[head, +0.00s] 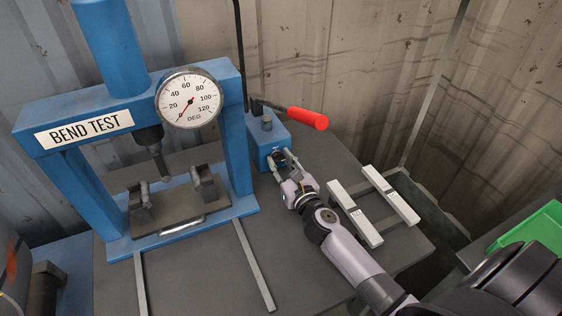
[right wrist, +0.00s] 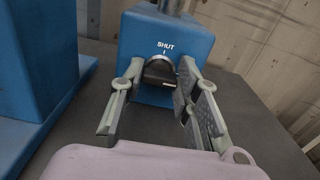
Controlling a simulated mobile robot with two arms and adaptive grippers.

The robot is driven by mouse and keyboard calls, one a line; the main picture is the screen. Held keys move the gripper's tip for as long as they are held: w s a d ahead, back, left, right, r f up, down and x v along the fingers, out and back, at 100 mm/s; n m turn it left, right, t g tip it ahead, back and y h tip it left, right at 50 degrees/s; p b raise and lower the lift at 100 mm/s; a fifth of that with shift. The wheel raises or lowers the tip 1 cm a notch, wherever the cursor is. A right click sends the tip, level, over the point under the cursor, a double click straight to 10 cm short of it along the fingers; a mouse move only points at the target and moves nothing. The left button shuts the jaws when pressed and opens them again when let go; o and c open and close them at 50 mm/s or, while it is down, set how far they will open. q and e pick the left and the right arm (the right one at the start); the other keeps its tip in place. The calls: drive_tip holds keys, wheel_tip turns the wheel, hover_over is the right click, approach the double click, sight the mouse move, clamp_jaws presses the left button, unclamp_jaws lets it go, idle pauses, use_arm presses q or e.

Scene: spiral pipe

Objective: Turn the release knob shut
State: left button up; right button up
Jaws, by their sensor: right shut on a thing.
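The release knob (right wrist: 163,70) is dark and sits on the front face of the blue pump block (head: 268,138), under the word SHUT and a short white mark. In the right wrist view a dark bar crosses the knob's lower front. My right gripper (head: 281,161) reaches in from the lower right and is shut on the knob, one finger on each side of it. In the head view the fingers hide much of the knob. My left gripper is not in view.
A red-handled lever (head: 307,118) sticks out right from the pump. The blue bend-test press (head: 239,150) stands left; its gauge (head: 189,98) reads near 0. Two pale bars (head: 391,195) lie right of my gripper. A green bin (head: 535,230) is at far right.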

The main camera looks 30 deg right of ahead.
drive_tip(key=shift+n, duration=0.4)
drive_tip(key=n+p, duration=0.1)
drive_tip(key=n, duration=0.2)
drive_tip(key=shift+p, duration=0.4)
drive_tip(key=n+p, duration=0.1)
drive_tip(key=n, duration=0.3)
drive_tip(key=shift+a, duration=0.15)
drive_tip(key=n+p, duration=0.2)
drive_tip(key=n, duration=0.3)
drive_tip(key=shift+f+n, duration=0.1)
drive_tip(key=shift+n, duration=0.3)
drive_tip(key=shift+f+n+p, duration=0.15)
drive_tip(key=shift+n+p, duration=0.4)
drive_tip(key=shift+n, duration=1.55)
drive_tip(key=o, duration=1.2)
drive_tip(key=shift+c, duration=0.2)
